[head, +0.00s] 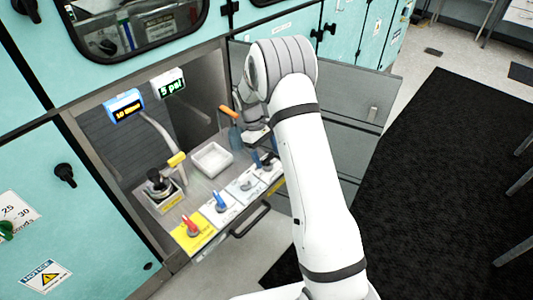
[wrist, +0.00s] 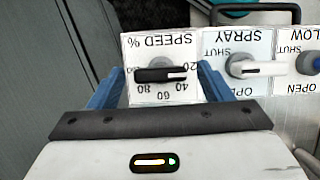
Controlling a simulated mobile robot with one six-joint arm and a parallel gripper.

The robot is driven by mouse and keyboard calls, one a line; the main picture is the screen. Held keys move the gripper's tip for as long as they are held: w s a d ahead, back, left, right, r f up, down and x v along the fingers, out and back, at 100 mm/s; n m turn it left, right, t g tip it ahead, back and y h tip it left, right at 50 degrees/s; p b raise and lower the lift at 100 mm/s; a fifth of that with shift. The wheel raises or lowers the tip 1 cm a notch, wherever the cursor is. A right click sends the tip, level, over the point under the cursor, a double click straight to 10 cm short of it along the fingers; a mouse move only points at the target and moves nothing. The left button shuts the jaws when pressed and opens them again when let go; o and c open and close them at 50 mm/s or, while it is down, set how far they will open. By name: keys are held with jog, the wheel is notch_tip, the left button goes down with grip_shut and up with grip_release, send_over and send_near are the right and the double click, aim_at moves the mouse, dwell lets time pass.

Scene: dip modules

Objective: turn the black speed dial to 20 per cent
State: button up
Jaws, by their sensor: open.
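The black speed dial (wrist: 162,75) sits on a white plate marked SPEED % (wrist: 160,42), upside down in the wrist view. Its bar handle lies roughly level across that view, with a white line on its left half. The 20 and 40 marks are at its right, 60 and 80 below. Which mark the line points at is unclear. My gripper (wrist: 162,71) is open, a blue finger on each side of the dial; contact is not visible. In the head view, my arm partly hides the gripper and dial at the right end of the row.
The spray dial (wrist: 245,67) and a blue dial (wrist: 308,63) stand close to the right in the wrist view. Two small displays stand behind.

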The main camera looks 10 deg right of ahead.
jog(key=v, duration=0.7)
jog(key=shift+r, duration=0.35)
jog(key=shift+w, duration=0.15)
jog(key=s+d+r+m+t+y+p, duration=0.2)
jog(key=s+r+m+t, duration=0.15)
jog(key=s+r, duration=1.2)
jog(key=s+r+m+t, duration=0.2)
jog(key=s+m, duration=0.2)
jog(key=s, duration=1.1)
jog(key=shift+s+r+t+y+p, duration=0.3)
jog(key=shift+s+t+y+p, duration=0.05)
jog(key=shift+s+y+p, duration=0.1)
